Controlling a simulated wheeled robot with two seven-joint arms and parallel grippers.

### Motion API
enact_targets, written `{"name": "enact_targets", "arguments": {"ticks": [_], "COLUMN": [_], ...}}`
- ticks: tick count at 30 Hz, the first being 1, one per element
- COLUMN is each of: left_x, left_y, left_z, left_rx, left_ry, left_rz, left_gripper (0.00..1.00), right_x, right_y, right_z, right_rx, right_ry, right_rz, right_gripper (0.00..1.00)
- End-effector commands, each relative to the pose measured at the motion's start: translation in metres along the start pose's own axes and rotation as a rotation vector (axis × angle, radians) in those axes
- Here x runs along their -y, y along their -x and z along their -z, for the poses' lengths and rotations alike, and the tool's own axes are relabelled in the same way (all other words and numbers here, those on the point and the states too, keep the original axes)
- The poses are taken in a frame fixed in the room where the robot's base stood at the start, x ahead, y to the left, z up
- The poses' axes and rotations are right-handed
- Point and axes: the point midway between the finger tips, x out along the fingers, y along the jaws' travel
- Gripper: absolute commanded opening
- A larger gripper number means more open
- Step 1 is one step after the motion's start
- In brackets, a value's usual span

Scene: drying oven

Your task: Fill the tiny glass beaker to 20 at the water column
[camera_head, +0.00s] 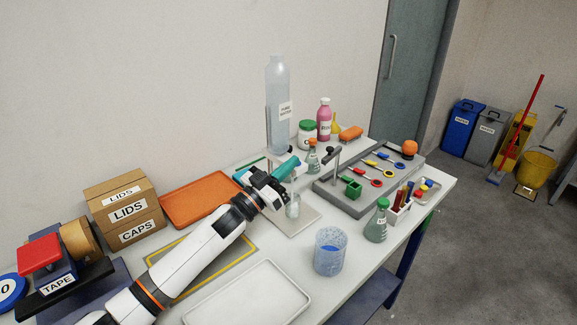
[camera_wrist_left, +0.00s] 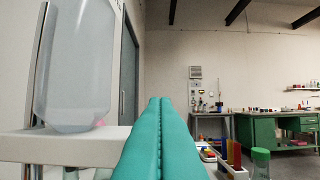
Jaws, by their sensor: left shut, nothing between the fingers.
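The water column (camera_head: 278,115) is a tall clear bottle with a label, standing on a stand near the wall. Its lower part also fills the left of the left wrist view (camera_wrist_left: 78,65). A tiny glass beaker (camera_head: 293,208) stands on the pale base plate of the column, just below my left gripper; its graduation and water level are too small to read. My left gripper (camera_head: 290,166) has its teal fingers shut and empty, at the front of the column beside the stand. In the wrist view the fingers (camera_wrist_left: 160,110) meet along their length. My right gripper is not in view.
A white tray (camera_head: 250,302) and an orange tray (camera_head: 200,204) lie on the table. A grey tool tray (camera_head: 330,188), a green-capped flask (camera_head: 376,222) and a tube rack (camera_head: 398,215) are on the right.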

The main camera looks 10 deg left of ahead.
Motion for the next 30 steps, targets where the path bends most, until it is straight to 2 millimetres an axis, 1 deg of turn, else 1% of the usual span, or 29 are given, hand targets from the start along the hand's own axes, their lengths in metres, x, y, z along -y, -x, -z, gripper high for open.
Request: {"name": "enact_targets", "arguments": {"ticks": [1, 17, 20, 23, 28, 29, 30], "left_x": [0.001, 0.001, 0.001, 0.001, -0.001, -0.001, -0.001], "left_y": [0.006, 0.005, 0.003, -0.003, -0.019, -0.020, -0.002], "left_z": [0.017, 0.016, 0.009, -0.004, -0.040, -0.044, -0.030], "left_rx": [-0.033, -0.033, -0.031, -0.027, -0.008, -0.006, -0.010], "left_ry": [0.006, 0.006, 0.005, 0.003, -0.003, -0.003, -0.002], "left_rz": [-0.006, -0.006, -0.006, -0.006, -0.004, -0.004, -0.005], "left_gripper": [0.00, 0.00, 0.00, 0.00, 0.00, 0.00, 0.00], "right_x": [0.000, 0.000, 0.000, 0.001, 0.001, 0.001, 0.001], "right_y": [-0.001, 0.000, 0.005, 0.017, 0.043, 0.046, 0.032], "right_z": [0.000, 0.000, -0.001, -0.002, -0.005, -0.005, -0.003], "right_rx": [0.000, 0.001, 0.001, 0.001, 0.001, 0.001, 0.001], "right_ry": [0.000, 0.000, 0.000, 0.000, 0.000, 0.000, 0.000], "right_rz": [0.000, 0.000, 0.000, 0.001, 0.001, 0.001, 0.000], "right_gripper": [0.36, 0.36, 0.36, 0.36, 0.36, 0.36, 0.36]}}
